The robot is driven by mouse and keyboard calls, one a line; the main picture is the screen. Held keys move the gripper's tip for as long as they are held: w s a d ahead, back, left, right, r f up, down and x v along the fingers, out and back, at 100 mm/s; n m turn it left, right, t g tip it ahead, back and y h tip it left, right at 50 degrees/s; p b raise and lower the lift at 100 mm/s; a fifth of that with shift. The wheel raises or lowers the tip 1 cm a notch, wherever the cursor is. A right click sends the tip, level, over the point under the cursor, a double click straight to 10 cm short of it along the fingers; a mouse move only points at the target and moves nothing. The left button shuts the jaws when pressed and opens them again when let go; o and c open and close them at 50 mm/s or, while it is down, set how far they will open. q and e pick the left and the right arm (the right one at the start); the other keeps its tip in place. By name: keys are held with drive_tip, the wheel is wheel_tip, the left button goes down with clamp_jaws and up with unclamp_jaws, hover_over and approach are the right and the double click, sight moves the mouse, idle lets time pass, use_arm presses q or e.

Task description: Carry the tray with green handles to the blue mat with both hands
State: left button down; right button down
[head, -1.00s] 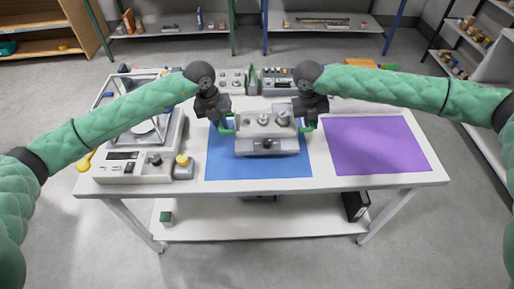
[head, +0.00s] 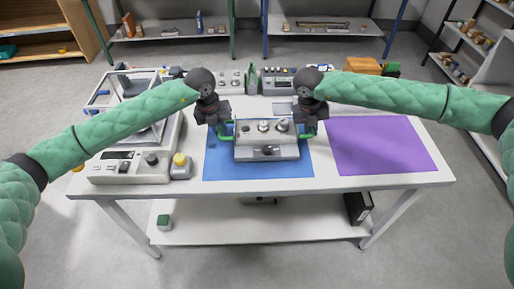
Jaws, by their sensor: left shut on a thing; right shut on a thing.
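The grey tray (head: 243,153) with green handles is over the middle of the blue mat (head: 218,169), with several small metal weights on it. Whether it rests on the mat or hangs just above it, I cannot tell. My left gripper (head: 222,131) is shut on the tray's left green handle. My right gripper (head: 309,130) is shut on its right green handle. The grippers partly cover the handles. The tray looks level.
A purple mat (head: 380,146) lies on the white table (head: 330,184) to the right. A balance (head: 130,168) with a glass case stands at the left, a yellow-topped weight (head: 181,166) beside it. Boxes of weights (head: 278,82) line the table's back.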

use_arm(q)
drive_tip(key=shift+a+f+b, duration=0.1)
drive_tip(key=shift+f+b, duration=0.35)
drive_tip(key=shift+f, duration=0.15)
use_arm(e)
drive_tip(key=shift+d+f, duration=0.1)
drive_tip(key=shift+f, duration=0.5)
use_arm(q)
drive_tip(key=c, duration=1.4)
unclamp_jaws()
use_arm(e)
drive_tip(key=c, duration=1.4)
unclamp_jaws()
use_arm(q)
drive_tip(key=shift+r, duration=0.1)
use_arm(e)
drive_tip(key=shift+r, duration=0.1)
use_arm(q)
wheel_tip(320, 180, up, 12)
drive_tip(key=a, duration=0.2)
drive_tip(key=shift+f, duration=0.2)
use_arm(e)
wheel_tip(320, 180, up, 12)
drive_tip(key=a, duration=0.2)
drive_tip(key=shift+a+f, duration=0.2)
drive_tip(key=shift+a, duration=0.05)
use_arm(q)
drive_tip(key=shift+a, duration=0.1)
